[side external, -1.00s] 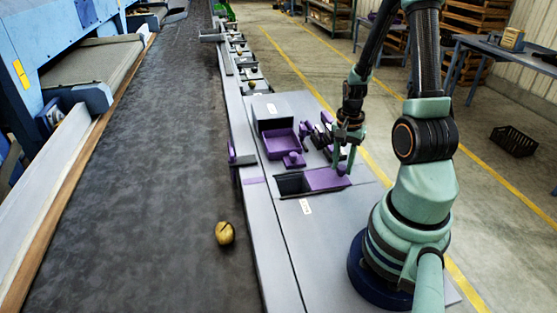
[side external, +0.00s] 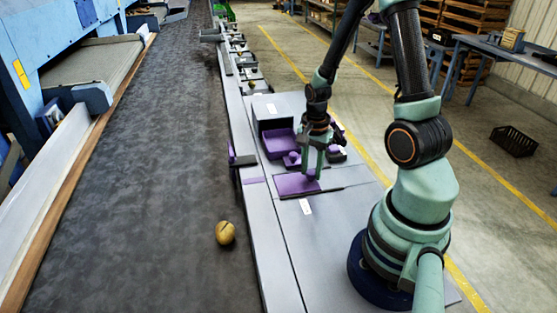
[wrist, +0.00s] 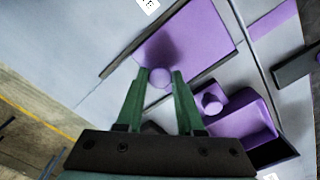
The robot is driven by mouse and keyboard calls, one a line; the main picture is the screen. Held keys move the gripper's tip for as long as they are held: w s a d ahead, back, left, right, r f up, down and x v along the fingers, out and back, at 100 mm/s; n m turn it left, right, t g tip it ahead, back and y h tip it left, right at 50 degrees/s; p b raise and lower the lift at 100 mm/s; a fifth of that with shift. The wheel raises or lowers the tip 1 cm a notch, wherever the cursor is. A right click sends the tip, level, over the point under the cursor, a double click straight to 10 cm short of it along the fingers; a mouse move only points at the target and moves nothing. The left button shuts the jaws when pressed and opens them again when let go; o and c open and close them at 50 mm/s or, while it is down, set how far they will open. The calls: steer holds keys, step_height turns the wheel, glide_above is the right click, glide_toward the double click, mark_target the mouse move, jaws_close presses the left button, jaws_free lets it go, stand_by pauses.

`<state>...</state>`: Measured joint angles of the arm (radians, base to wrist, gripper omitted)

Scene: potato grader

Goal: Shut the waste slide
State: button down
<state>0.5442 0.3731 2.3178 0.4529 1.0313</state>
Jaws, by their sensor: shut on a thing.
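The waste slide (side external: 292,186) is a flat purple plate in the grey worktop, and it also shows in the wrist view (wrist: 205,38). It lies over the place of the dark opening, and no open hole shows there now. A thin dark track line runs to the right of it in the side view. My gripper (side external: 312,177) is down at the plate's right end. In the wrist view its green fingers are shut on the slide's round purple knob (wrist: 160,78), one on each side.
A purple tray (side external: 279,143) and a second purple knobbed piece (wrist: 211,101) sit just behind the slide. A dark conveyor belt (side external: 130,190) runs along the left with one potato (side external: 225,233) on it. The worktop in front of the slide is clear.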

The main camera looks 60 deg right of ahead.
mark_target(310, 172)
steer(key=shift+w+a, duration=0.15)
steer(key=shift+w, duration=0.1)
steer(key=c, duration=0.5)
jaws_free()
steer(key=shift+s+r, duration=0.1)
step_height(310, 172, up, 12)
steer(key=a+r+n+t, duration=0.2)
steer(key=a+r+n, duration=0.1)
steer(key=a+n, duration=0.2)
steer(key=w+a+r+n+t, duration=0.1)
steer(key=a+r+n, duration=0.3)
steer(key=n, duration=0.3)
steer(key=a+r+n+t, duration=0.2)
steer(key=a+r+n, duration=0.2)
steer(key=a+n, duration=0.2)
steer(key=shift+w+a+t, duration=0.3)
steer(key=shift+w+a, duration=0.05)
steer(key=shift+w, duration=0.05)
